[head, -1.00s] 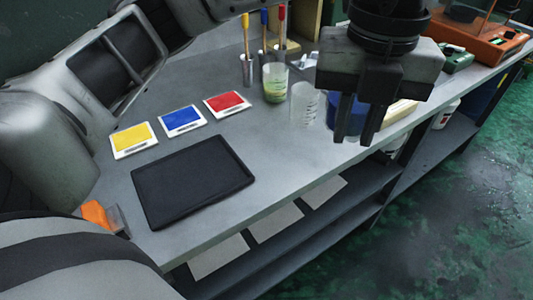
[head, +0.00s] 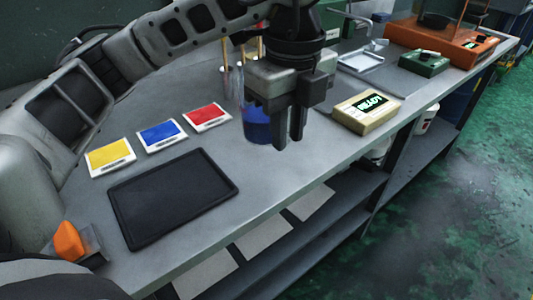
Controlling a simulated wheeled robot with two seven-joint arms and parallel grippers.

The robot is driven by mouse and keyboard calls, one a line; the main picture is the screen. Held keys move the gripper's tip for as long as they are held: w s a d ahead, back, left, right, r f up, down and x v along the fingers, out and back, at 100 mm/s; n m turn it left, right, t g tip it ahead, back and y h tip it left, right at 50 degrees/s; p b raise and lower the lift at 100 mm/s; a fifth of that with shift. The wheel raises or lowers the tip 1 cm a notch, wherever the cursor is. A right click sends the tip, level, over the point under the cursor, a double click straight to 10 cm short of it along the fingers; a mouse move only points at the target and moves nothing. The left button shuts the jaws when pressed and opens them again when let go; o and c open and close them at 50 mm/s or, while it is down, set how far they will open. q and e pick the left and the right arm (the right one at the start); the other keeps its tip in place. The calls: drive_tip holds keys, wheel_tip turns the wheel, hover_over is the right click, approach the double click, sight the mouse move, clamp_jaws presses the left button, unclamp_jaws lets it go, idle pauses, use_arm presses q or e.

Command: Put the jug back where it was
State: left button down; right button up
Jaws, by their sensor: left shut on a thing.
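The jug (head: 256,127) looks blue and stands upright at the left side of my left gripper's fingers. My left gripper (head: 290,145) points down over the bench and is shut on the jug, probably by its handle. The fingers and palm hide the jug's right side and part of its top. I cannot tell whether its base touches the bench or hangs just above it. My right gripper is not in view.
Yellow (head: 109,155), blue (head: 161,134) and red (head: 207,116) cards lie left of the jug, behind a black tray (head: 172,195). A cream box with a display (head: 367,112) stands to the right. Brushes stand behind my gripper. The bench's front edge is close.

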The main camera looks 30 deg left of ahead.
sight(269, 142)
use_arm(q)
drive_tip(key=a+f, duration=0.1)
drive_tip(key=w+a+f, duration=0.1)
drive_tip(key=f, duration=0.1)
drive_tip(key=a+f, duration=0.2)
drive_tip(key=shift+w+f, duration=0.25)
drive_tip(key=shift+w, duration=0.05)
drive_tip(key=shift+w+a+f, duration=0.1)
drive_tip(key=shift+a+f, duration=0.05)
drive_tip(key=shift+f, duration=1.5)
drive_tip(key=shift+f, duration=0.15)
drive_tip(key=c, duration=1.3)
unclamp_jaws()
wheel_tip(269, 142, up, 12)
drive_tip(key=shift+r+p, duration=0.15)
drive_tip(key=shift+p, duration=0.25)
